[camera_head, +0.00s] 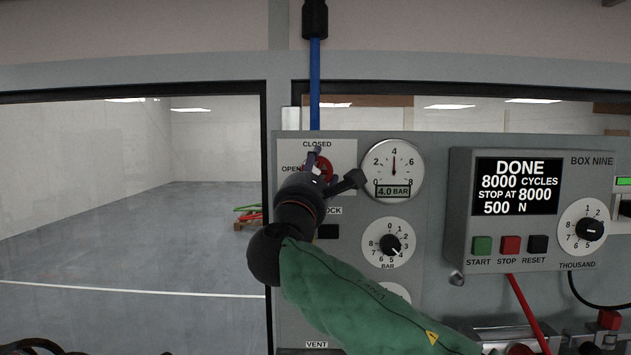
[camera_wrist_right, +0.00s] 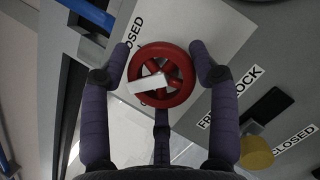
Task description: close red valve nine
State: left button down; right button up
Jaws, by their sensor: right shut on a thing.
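The red valve (camera_head: 321,167) is a small red handwheel on the grey panel, between the labels CLOSED above and OPEN at its left. My right gripper (camera_head: 317,168) is at the wheel, and my forearm comes up to it from below right. In the right wrist view the spoked red wheel (camera_wrist_right: 181,93) sits between the dark purple fingers of my right gripper (camera_wrist_right: 163,68), which is shut on it. A white pointer on its hub points left in that view. Fingers partly hide the labels. My left gripper does not show.
A round gauge (camera_head: 393,151) right of the valve reads 4.0 BAR. Below it is a BAR knob (camera_head: 390,244). The control box (camera_head: 463,210) shows DONE, 8000 cycles, and 500 N. A blue hose (camera_head: 315,85) runs down above the valve. A yellow knob (camera_wrist_right: 257,152) shows in the wrist view.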

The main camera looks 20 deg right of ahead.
jog(key=m, duration=0.2)
jog(key=shift+s+d+r+m+g+h, duration=0.1)
jog(key=shift+r+m+g+h, duration=0.2)
jog(key=shift+g+h, duration=0.1)
jog(key=m+g, duration=0.1)
jog(key=m, duration=0.2)
jog(key=shift+g+h, duration=0.3)
jog(key=shift+h, duration=0.1)
jog(key=m+g+p, duration=0.1)
jog(key=m, duration=0.3)
jog(key=shift+f+m+g+p, duration=0.1)
jog(key=shift+m+g+p, duration=0.3)
jog(key=shift+m, duration=0.4)
jog(key=shift+f, duration=0.15)
jog(key=o, duration=1.1)
jog(key=shift+d, duration=0.15)
